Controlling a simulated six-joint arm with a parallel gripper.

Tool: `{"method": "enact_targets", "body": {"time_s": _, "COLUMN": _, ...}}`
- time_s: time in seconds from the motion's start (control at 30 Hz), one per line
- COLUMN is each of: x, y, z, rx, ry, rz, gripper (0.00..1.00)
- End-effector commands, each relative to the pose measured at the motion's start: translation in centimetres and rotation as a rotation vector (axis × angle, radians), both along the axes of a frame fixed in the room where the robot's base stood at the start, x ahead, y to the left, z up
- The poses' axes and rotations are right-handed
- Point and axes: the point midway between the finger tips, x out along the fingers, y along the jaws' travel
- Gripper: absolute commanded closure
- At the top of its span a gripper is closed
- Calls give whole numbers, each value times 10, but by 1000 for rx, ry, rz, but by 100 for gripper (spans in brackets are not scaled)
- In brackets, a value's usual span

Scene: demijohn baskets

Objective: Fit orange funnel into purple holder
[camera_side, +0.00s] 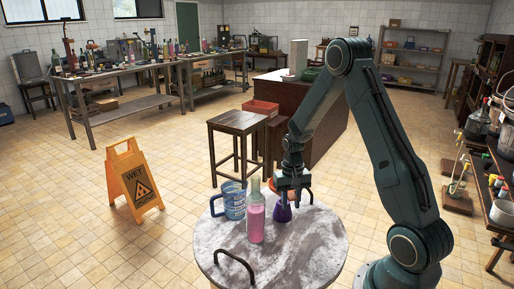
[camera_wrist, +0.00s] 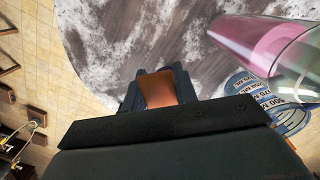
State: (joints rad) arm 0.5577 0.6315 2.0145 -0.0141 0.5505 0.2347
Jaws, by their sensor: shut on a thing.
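My gripper (camera_side: 290,188) is over the round table and shut on the orange funnel (camera_side: 271,185). In the wrist view the orange funnel (camera_wrist: 157,90) shows as a strip between the two dark jaws (camera_wrist: 157,84). I cannot tell whether the funnel's spout is inside the holder. The holder does not show clearly in the wrist view.
A bottle of pink liquid (camera_side: 256,220) stands just left of the holder; it also shows in the wrist view (camera_wrist: 265,42). A blue measuring jug (camera_side: 233,200) stands further left. The marble tabletop (camera_side: 315,245) is clear at the front right. A black handle (camera_side: 234,264) is at the front left.

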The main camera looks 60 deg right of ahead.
Motion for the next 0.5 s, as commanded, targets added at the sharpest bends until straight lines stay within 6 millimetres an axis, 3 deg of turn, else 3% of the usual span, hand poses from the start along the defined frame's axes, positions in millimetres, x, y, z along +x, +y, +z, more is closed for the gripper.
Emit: {"method": "enact_targets", "body": {"time_s": 0.5, "x": 0, "y": 0, "z": -9, "rx": 0, "ry": 0, "rz": 0, "gripper": 93}}
